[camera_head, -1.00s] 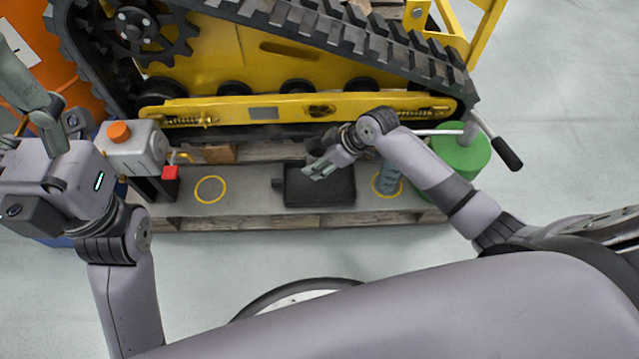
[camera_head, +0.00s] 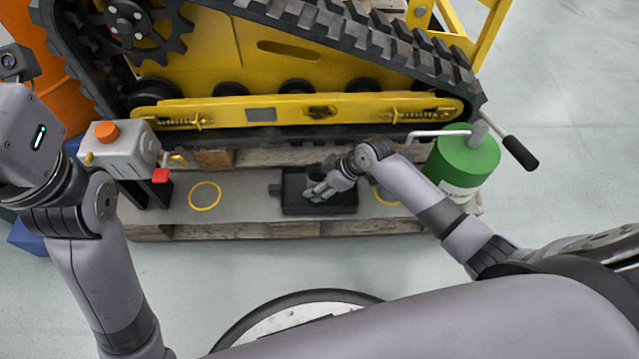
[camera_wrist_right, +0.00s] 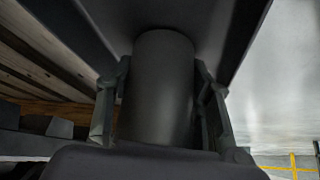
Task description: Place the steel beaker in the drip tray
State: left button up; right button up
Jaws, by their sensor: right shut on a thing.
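My right gripper (camera_head: 319,190) is over the black drip tray (camera_head: 345,206), which lies on the grey pallet deck below the yellow tracked machine. The gripper is shut on the steel beaker (camera_wrist_right: 158,90), a dark grey cylinder standing between the two fingers in the right wrist view. In the head view only a small dark part of the beaker (camera_head: 315,177) shows beside the fingers. The beaker's far end is against or close to a dark surface; I cannot tell whether it touches. My left arm is at the left edge, its fingers out of the picture.
A yellow ring (camera_head: 205,196) marks bare deck left of the tray; another (camera_head: 387,197) is partly behind my right arm. A green can (camera_head: 463,165) stands at right. A grey box with an orange knob (camera_head: 127,150) stands at left. The track (camera_head: 300,135) hangs close behind.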

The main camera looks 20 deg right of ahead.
jog(key=o, duration=1.3)
jog(key=shift+f, duration=0.15)
